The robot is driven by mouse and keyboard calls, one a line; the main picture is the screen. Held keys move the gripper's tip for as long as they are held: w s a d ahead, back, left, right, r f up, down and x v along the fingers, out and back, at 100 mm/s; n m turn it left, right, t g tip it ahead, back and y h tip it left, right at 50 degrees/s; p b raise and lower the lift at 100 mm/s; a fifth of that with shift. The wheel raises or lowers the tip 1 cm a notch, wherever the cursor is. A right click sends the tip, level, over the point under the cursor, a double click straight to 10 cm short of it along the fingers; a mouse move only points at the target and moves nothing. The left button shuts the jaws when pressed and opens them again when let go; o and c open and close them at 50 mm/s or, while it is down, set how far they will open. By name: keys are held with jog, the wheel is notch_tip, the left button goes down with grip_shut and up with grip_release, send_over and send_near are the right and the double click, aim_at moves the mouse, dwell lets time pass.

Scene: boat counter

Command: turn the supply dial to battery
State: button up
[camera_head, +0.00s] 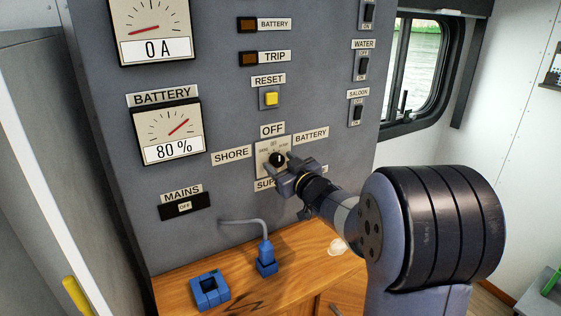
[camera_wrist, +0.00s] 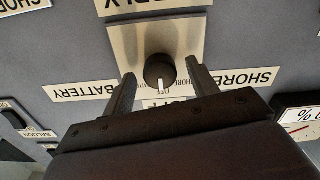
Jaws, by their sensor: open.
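The supply dial (camera_head: 277,158) is a black round knob on a pale plate on the grey panel, with SHORE, OFF and BATTERY labels around it. In the wrist view, which is upside down, the white mark on the knob (camera_wrist: 159,70) points at OFF. My gripper (camera_head: 284,169) is right in front of the dial and covers part of its plate and the SUPPLY label. In the wrist view my gripper's fingers (camera_wrist: 160,72) are apart, one on each side of the knob. I cannot tell whether either finger touches it.
The BATTERY gauge (camera_head: 168,132) reads 80 %, and the upper gauge (camera_head: 154,45) 0 A. The yellow RESET button (camera_head: 270,98) is above the dial; the MAINS switch (camera_head: 185,206) shows OFF. A blue plug (camera_head: 266,262) and a blue socket (camera_head: 209,291) are on the wooden counter below.

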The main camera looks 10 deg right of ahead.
jog(key=shift+w+a, duration=0.15)
jog(key=shift+w, duration=0.2)
jog(key=shift+c, duration=0.3)
jog(key=c, duration=0.9)
jog(key=shift+c, duration=0.2)
jog(key=shift+p, duration=0.35)
jog(key=m+p, duration=0.2)
jog(key=m, duration=0.1)
jog(key=shift+r, duration=0.15)
jog(key=m+p, duration=0.4)
jog(key=m, duration=0.2)
jog(key=shift+f, duration=0.2)
